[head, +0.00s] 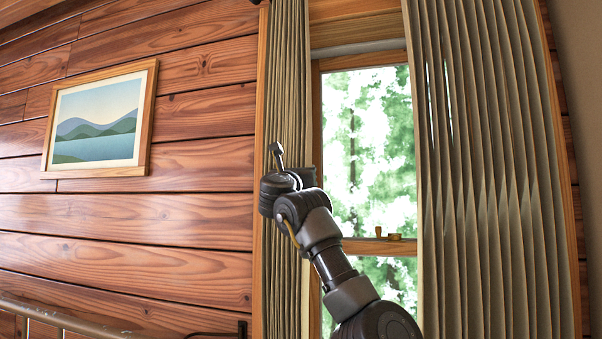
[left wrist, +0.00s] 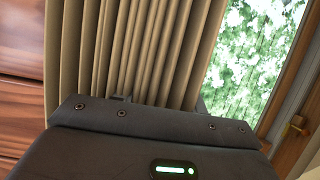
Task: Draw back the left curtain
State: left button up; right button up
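The left curtain (head: 287,70) is a beige pleated cloth, bunched in a narrow strip at the left side of the window. My left gripper (head: 290,160) is in front of this curtain at about mid-height, and my arm hides part of the cloth below. In the left wrist view the curtain's folds (left wrist: 140,50) rise directly beyond the gripper body. The fingertips are mostly hidden there, so I cannot tell whether they are closed on cloth. My right gripper is in neither view.
The right curtain (head: 490,180) hangs wide over the right part of the window (head: 365,150). A brass latch (head: 390,237) sits on the window's middle rail. A framed landscape picture (head: 100,120) hangs on the plank wall. A rail (head: 60,318) runs at lower left.

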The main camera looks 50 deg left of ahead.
pick_arm(q)
jog(key=o, duration=0.4)
jog(key=shift+c, duration=0.2)
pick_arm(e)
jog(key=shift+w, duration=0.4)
pick_arm(q)
jog(key=b+v, duration=0.4)
jog(key=v, duration=0.6)
jog(key=shift+s+d+f, duration=0.2)
jog(key=shift+s+d, duration=0.05)
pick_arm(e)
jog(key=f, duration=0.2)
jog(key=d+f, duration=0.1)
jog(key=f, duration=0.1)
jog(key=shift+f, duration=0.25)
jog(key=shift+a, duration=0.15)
